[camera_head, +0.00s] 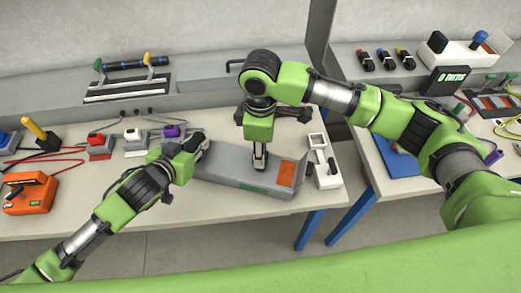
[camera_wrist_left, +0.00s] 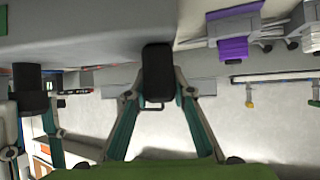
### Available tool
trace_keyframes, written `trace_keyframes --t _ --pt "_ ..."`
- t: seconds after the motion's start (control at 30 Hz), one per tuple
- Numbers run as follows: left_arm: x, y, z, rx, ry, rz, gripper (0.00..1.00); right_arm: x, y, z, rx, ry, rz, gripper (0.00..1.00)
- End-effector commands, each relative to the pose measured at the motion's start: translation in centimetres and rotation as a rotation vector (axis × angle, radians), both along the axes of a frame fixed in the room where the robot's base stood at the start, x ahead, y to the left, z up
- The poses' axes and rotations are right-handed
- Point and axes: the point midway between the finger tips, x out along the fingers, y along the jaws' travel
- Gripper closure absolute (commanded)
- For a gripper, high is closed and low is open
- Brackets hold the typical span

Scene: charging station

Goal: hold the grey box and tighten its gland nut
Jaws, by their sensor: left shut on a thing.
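The grey box (camera_head: 225,182) lies on the bench in the head view, long and low, with an orange panel at its right end and a green label on its front. My left gripper (camera_head: 197,143) is shut on its left end, and its own fingers hide the grip. My right gripper (camera_head: 260,162) points straight down onto the top of the box, fingers close together. I cannot make out the gland nut; the right fingertips may cover it.
A white device with a lever (camera_head: 325,165) stands right of the box. Red, white and purple (camera_head: 173,133) connectors stand behind on the left, and an orange case (camera_head: 30,193) is at far left. A gap separates this bench from the right one.

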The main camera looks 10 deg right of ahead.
Motion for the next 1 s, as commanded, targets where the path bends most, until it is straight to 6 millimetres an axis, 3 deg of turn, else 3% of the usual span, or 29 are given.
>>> trace_keyframes --t 0.2,0.23,0.27,0.3,0.67,0.87,1.0 --pt "-0.1 0.0 -0.1 0.001 0.003 0.0 0.95 0.1 0.0 0.0 0.0 -0.002 0.001 0.93" --pt "-0.1 0.0 -0.1 0.001 0.003 0.0 0.95 0.1 0.0 0.0 0.0 -0.002 0.001 0.64" --pt "-0.1 0.0 -0.1 0.001 0.003 0.0 0.95 0.1 0.0 0.0 0.0 -0.002 0.001 0.56" --pt "-0.1 0.0 -0.1 0.001 0.003 0.0 0.95 0.1 0.0 0.0 0.0 -0.002 0.001 0.54" --pt "-0.1 0.0 -0.1 0.001 0.003 0.0 0.95 0.1 0.0 0.3 0.001 -0.001 0.002 0.54" --pt "-0.1 0.0 -0.1 0.001 0.003 0.0 0.95 0.1 0.1 3.2 0.002 -0.005 0.004 0.54" --pt "-0.1 0.0 -0.1 0.001 0.003 0.0 0.95 0.1 0.0 6.3 0.002 -0.006 0.003 0.54"
